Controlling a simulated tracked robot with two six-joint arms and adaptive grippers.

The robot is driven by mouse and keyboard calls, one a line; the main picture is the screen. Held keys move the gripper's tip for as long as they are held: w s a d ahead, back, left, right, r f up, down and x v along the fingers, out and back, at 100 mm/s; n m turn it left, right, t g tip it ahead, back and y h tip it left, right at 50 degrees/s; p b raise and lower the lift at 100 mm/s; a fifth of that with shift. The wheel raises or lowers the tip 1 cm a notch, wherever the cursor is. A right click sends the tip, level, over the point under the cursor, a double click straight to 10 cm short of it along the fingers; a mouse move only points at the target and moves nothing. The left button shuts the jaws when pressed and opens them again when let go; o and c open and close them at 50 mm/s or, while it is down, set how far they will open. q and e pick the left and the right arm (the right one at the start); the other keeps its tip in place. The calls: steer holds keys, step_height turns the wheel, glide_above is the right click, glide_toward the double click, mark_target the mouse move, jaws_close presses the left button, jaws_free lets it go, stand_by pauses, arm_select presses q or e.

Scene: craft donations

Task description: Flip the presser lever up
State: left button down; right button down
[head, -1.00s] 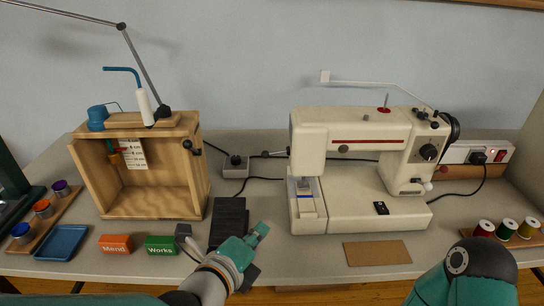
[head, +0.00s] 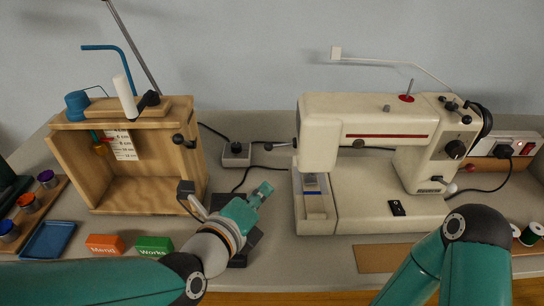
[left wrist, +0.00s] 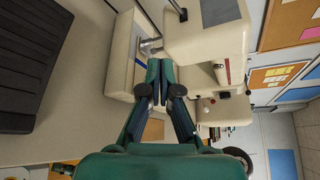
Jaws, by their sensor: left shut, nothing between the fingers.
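The cream sewing machine (head: 320,140) stands on the table right of centre. A thin lever with a dark knob (head: 268,147), apparently the presser lever, sticks out left of its head, roughly level. A dark-knobbed rod, likely the same lever, shows at the top of the left wrist view (left wrist: 180,12). My left gripper (head: 266,188) is shut and empty, in front of and below the lever, apart from it. In the left wrist view its fingertips (left wrist: 159,64) point at the needle area (left wrist: 150,46). My right gripper is out of view; only that arm shows.
A brown mat (head: 374,258) lies in front of the machine.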

arm_select(q)
steer(key=w+d+f, duration=0.1)
steer(key=w, duration=1)
steer(key=shift+w+d+b, duration=0.15)
steer(key=shift+d+b, duration=0.2)
steer(key=shift+d, duration=0.05)
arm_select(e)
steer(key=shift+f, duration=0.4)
arm_select(q)
steer(key=shift+d+r, duration=0.1)
steer(key=shift+d, duration=0.1)
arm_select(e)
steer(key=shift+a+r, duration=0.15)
